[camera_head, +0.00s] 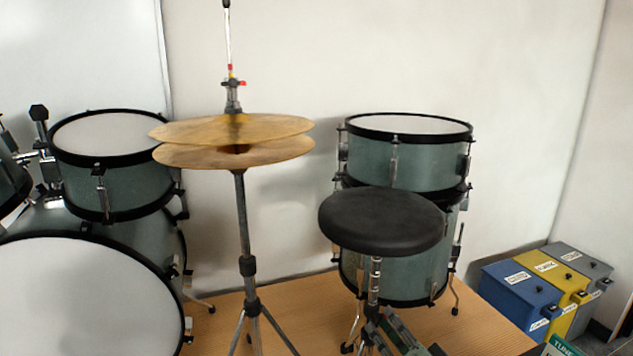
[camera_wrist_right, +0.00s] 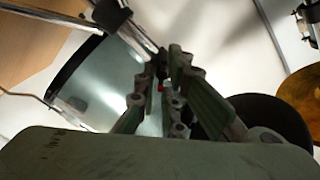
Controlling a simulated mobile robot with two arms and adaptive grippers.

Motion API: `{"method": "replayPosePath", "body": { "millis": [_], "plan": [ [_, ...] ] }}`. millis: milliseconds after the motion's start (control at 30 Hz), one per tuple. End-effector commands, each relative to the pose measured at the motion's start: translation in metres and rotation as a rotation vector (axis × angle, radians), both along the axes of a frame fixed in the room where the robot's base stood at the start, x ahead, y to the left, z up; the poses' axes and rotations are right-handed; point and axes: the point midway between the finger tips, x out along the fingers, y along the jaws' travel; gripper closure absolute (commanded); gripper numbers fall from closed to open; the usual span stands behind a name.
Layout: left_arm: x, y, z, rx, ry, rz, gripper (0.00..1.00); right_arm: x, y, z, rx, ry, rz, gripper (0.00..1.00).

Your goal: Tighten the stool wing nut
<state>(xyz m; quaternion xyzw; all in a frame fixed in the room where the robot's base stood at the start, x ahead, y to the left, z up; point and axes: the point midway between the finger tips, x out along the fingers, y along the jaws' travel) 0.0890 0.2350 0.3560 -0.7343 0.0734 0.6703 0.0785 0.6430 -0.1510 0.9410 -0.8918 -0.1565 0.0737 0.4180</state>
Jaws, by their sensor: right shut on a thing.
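The stool has a round black seat (camera_head: 382,219) on a chrome post (camera_head: 374,278); the seat also shows in the right wrist view (camera_wrist_right: 268,117). My right gripper (camera_head: 372,318) is at the post, well below the seat. In the right wrist view, the fingertips (camera_wrist_right: 168,66) are close together around a small part beside chrome tubes. A bit of red (camera_wrist_right: 160,87) shows between the fingers; this looks like the wing nut, mostly hidden by them. In the head view the wing nut cannot be made out. My left gripper is not in view.
A floor drum (camera_head: 405,272) stands close behind the stool, with another drum (camera_head: 420,165) above it. A hi-hat stand (camera_head: 242,225) with cymbals (camera_head: 232,130) stands left. Blue, yellow and grey boxes (camera_head: 520,292) are at right. Some wooden floor (camera_head: 480,328) is bare.

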Motion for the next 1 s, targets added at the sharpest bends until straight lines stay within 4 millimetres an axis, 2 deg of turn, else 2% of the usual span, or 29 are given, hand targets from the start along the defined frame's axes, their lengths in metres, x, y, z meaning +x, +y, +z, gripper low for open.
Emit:
{"method": "replayPosePath", "body": {
  "millis": [133, 267, 400, 733, 867, 900, 1000],
  "plan": [
    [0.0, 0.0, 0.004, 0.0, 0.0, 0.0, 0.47, -0.001, 0.003, 0.002, 0.034, 0.01, 0.004, 1.0],
    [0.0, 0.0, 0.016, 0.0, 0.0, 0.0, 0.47, -0.001, 0.003, 0.004, 0.214, 0.077, 0.003, 1.0],
    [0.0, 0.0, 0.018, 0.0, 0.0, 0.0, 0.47, -0.001, 0.003, 0.002, 0.37, 0.133, 0.003, 1.0],
    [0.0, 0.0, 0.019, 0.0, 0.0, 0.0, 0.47, -0.001, 0.004, 0.001, 0.41, 0.147, 0.005, 1.0],
    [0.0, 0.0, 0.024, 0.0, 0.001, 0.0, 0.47, -0.001, 0.004, 0.002, 0.547, 0.198, 0.004, 1.0],
    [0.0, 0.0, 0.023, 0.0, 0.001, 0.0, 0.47, -0.001, 0.004, 0.001, 0.559, 0.203, 0.005, 0.9],
    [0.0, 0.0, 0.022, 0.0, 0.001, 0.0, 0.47, -0.001, 0.004, 0.001, 0.554, 0.2, 0.004, 0.81]
  ]
}}
